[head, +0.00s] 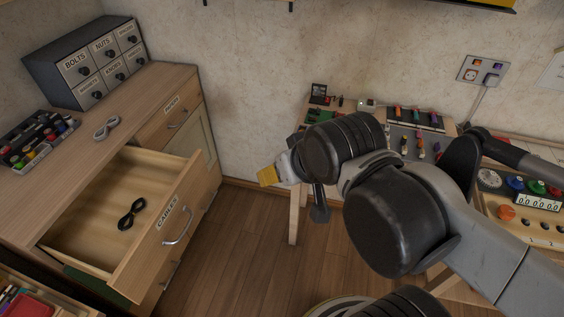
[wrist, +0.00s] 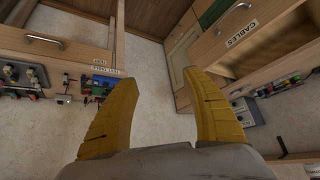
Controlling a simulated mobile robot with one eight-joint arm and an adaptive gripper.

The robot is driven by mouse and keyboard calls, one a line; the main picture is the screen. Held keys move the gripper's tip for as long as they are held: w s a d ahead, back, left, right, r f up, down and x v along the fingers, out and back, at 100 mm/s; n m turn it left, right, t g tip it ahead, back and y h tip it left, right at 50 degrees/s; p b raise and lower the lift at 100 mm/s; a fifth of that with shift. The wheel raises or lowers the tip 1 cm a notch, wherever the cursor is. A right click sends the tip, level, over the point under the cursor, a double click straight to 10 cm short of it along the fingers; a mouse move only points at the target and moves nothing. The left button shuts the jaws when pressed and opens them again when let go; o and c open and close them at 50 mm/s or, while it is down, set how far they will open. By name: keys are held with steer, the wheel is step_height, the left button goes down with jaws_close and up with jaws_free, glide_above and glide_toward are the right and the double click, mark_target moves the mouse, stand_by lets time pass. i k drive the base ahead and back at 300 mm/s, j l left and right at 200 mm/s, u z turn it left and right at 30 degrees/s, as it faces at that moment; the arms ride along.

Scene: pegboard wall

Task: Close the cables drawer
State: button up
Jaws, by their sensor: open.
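The cables drawer (head: 150,258) is pulled well out of the wooden cabinet at the left in the head view. Its front carries a CABLES label and a metal bar handle (head: 180,229). A black bundled cable (head: 131,212) lies inside on the drawer floor. In the wrist view the drawer front (wrist: 217,44) shows at the upper right, its handle at the top edge. My gripper (head: 268,176) is to the right of the drawer, apart from it. Its yellow fingers (wrist: 157,76) are spread and empty in the wrist view.
On the cabinet top stand a labelled small-drawer box (head: 88,65), a tray of coloured items (head: 35,140) and a grey cable bundle (head: 105,128). A closed drawer (head: 165,122) sits beyond the open one. Worktables stand at the right. Wooden floor (head: 240,240) is clear between.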

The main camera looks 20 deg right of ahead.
mark_target(87, 238)
steer(key=j+u, duration=0.2)
steer(key=j, duration=0.5)
steer(key=i+j+u, duration=0.2)
steer(key=j, duration=0.45)
steer(key=k, duration=0.05)
